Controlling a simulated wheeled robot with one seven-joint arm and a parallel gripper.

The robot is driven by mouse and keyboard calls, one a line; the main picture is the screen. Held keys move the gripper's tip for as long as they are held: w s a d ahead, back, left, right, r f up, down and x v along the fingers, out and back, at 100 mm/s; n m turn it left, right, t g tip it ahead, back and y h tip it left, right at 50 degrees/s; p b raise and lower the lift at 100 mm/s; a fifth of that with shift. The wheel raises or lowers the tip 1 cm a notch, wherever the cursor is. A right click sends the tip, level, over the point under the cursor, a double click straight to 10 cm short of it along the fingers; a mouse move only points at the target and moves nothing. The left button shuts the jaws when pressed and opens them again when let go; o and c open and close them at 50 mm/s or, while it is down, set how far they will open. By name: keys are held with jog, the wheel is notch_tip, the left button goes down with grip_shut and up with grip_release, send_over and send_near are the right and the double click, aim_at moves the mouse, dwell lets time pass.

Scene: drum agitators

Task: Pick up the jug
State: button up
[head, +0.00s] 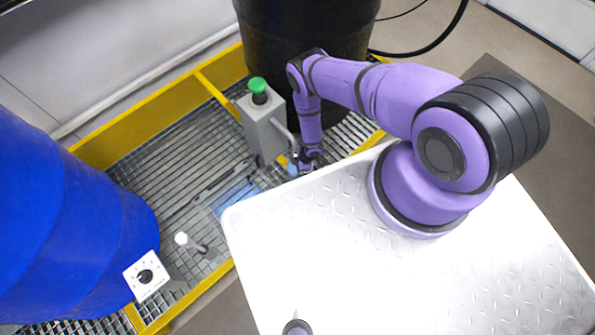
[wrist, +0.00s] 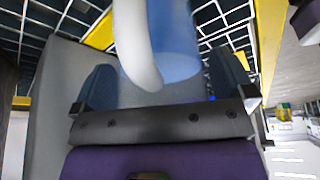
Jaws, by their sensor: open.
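The jug, a blue, partly see-through body (wrist: 178,45), shows in the wrist view between my gripper's two fingers. My gripper (wrist: 163,88) is open, with a dark finger on each side of it. A pale grey curved piece (wrist: 137,50) crosses in front of the blue body; I cannot tell whether it belongs to the jug. In the head view my gripper (head: 301,165) is low beside the grey post, and only a small blue patch (head: 292,170) shows there. The jug's base and most of its shape are hidden. I cannot tell whether the fingers touch it.
A grey post (head: 262,130) with a green button (head: 258,88) stands close left of my gripper. A black drum (head: 300,35) is behind it and a blue drum (head: 70,220) at left. Yellow-edged grating (head: 150,165) lies below. A white-topped knob (head: 183,239) stands near the front.

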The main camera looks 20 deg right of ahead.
jog(key=shift+c, duration=0.5)
jog(key=c, duration=1)
jog(key=shift+w, duration=0.1)
